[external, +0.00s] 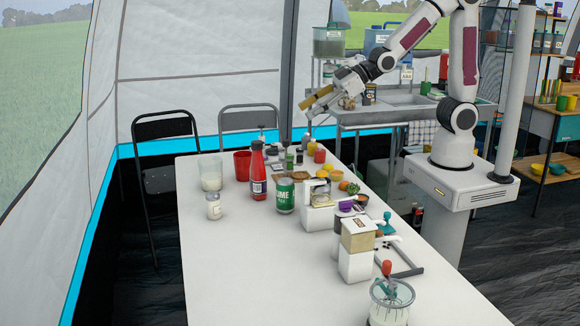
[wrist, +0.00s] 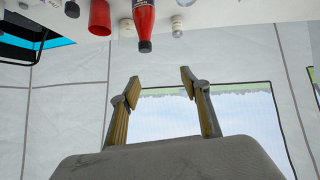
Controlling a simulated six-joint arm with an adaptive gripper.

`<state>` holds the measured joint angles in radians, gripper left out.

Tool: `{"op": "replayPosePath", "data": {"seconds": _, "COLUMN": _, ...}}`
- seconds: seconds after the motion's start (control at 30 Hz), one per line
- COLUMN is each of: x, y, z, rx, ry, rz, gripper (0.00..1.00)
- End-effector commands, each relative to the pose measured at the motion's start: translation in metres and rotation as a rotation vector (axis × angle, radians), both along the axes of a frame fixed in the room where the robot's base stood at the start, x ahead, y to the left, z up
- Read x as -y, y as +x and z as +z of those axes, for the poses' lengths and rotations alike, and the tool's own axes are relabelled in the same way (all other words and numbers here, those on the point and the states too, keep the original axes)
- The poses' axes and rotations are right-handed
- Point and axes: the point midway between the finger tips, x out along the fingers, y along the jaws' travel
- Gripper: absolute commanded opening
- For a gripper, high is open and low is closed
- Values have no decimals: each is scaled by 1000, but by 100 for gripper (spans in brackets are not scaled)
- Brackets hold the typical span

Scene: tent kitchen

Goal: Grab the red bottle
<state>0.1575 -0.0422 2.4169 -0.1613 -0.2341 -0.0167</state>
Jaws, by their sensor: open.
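The red bottle (external: 258,172) with a dark cap stands upright on the white table, left of the green can (external: 285,196). In the wrist view the red bottle (wrist: 144,18) appears upside down at the top edge, partly cut off. My gripper (external: 309,106) is raised above the far part of the table, up and to the right of the bottle in the external view. In the wrist view my gripper (wrist: 160,87) has its two fingers spread, with nothing between them. It is clear of the bottle.
A red cup (external: 242,165) stands close behind the bottle. A glass (external: 211,172) and a small white jar (external: 214,207) are to its left. A white coffee machine (external: 318,212) and several foods crowd the right side. The table's front left (external: 240,270) is clear.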

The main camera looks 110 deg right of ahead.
Motion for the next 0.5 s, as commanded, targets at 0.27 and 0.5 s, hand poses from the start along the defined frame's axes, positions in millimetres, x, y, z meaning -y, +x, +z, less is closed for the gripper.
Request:
{"op": "replayPosePath", "data": {"seconds": 0.27, "x": 12, "y": 41, "z": -20, "rx": 102, "ry": -9, "rz": 20, "gripper": 46}}
{"op": "replayPosePath", "data": {"seconds": 0.5, "x": 21, "y": 69, "z": -37, "rx": 195, "ry": -10, "rz": 41, "gripper": 46}}
